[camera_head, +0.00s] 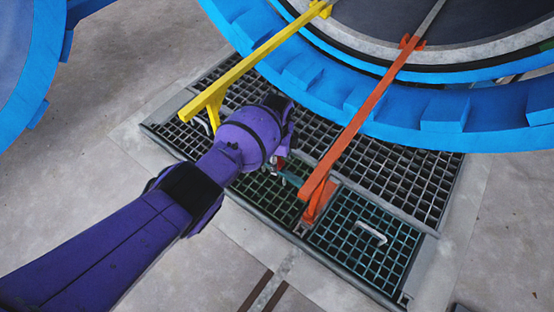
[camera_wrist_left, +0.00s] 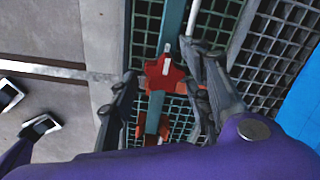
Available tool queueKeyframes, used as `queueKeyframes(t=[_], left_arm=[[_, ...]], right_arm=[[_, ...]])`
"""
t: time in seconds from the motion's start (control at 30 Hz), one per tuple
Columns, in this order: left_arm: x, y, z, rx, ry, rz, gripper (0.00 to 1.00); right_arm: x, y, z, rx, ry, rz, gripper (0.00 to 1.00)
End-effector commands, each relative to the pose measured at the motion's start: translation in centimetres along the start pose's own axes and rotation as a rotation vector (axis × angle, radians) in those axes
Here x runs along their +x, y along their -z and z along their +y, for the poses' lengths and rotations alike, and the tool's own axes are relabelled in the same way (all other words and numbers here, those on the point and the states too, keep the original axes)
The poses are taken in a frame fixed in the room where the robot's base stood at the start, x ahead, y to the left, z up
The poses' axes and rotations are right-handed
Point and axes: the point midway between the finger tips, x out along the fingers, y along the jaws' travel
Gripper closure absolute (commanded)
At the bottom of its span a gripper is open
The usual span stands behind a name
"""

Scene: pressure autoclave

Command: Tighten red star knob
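The red star knob (camera_wrist_left: 165,75) shows in the left wrist view, with a pale pin or stem at its upper edge. My left gripper (camera_wrist_left: 158,63) is open, its dark fingers on either side of the knob. The right-hand finger looks closer to it; I cannot tell whether either finger touches. In the head view my left gripper (camera_head: 279,170) is low over the floor grating, just left of the orange bar (camera_head: 350,133). My purple wrist hides most of the gripper and knob there.
The orange bar and a yellow bar (camera_head: 245,68) flank my left wrist. A large blue ring (camera_head: 390,110) of the vessel lies beyond. A grating panel with a white handle (camera_head: 371,232) is right of the orange bar. Bare floor is at left.

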Motion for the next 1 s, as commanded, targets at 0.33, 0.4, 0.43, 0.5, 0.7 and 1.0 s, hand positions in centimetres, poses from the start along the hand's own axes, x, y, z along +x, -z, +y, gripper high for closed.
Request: queueKeyframes(t=[0.33,0.4,0.43,0.5,0.7,1.0], left_arm=[[-1.3,0.1,-0.1,0.0,0.003,0.002,0.56],[-2.2,0.0,-0.1,0.0,0.004,0.002,0.56],[-2.7,0.0,-0.1,0.0,0.004,0.002,0.56],[-4.2,0.0,-0.2,0.001,0.006,0.002,0.56],[-8.5,0.0,-0.1,0.0,0.005,0.001,0.56],[-11.8,-0.1,0.0,0.0,0.001,0.0,0.56]], right_arm=[[0.0,0.0,0.0,0.001,0.0,0.0,0.6],[0.0,0.0,0.0,0.001,0.0,0.0,0.6],[0.0,0.0,0.0,0.001,0.0,0.0,0.6],[0.0,0.0,0.0,0.001,0.0,0.0,0.6],[0.0,0.0,0.0,0.0,0.0,0.0,0.6],[0.0,0.0,0.0,0.0,0.0,0.0,0.6]])
